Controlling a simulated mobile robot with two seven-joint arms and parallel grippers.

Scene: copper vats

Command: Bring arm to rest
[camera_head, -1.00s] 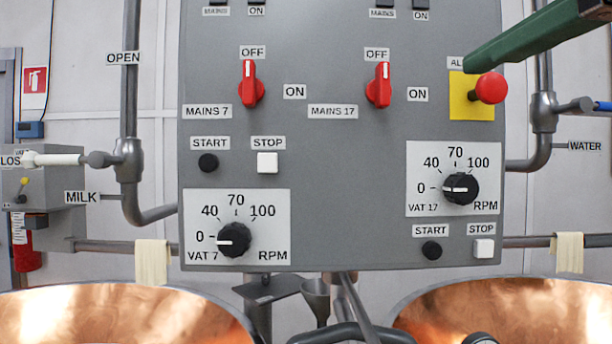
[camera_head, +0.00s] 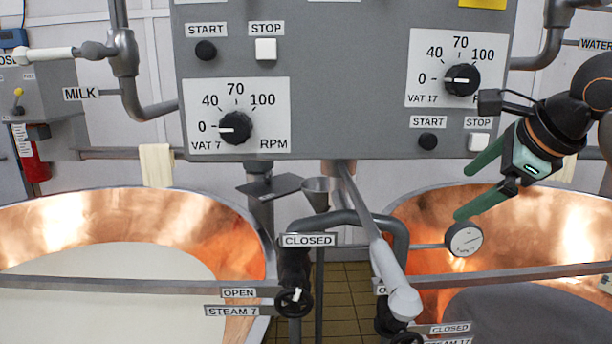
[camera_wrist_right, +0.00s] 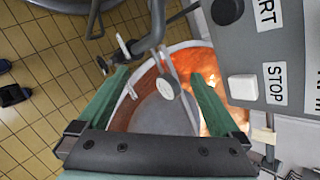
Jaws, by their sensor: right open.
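My right gripper (camera_head: 464,195) hangs in front of the right copper vat's back rim, below the panel's right STOP button (camera_head: 479,141). Its two green fingers are spread apart and point left, with nothing between them. In the right wrist view the open fingers (camera_wrist_right: 159,75) frame part of the copper vat (camera_wrist_right: 205,62) and a round dial gauge (camera_wrist_right: 166,88), which lies beyond them. The dial gauge (camera_head: 464,239) shows just below the lower fingertip in the head view; I cannot tell whether they touch. My left gripper is not in view.
The grey control panel (camera_head: 340,110) stands close above and left of my right gripper. The left vat (camera_head: 130,212) holds white liquid. Pipes, a white-tipped lever (camera_head: 403,303) and a steam valve (camera_head: 293,299) fill the gap between the vats.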

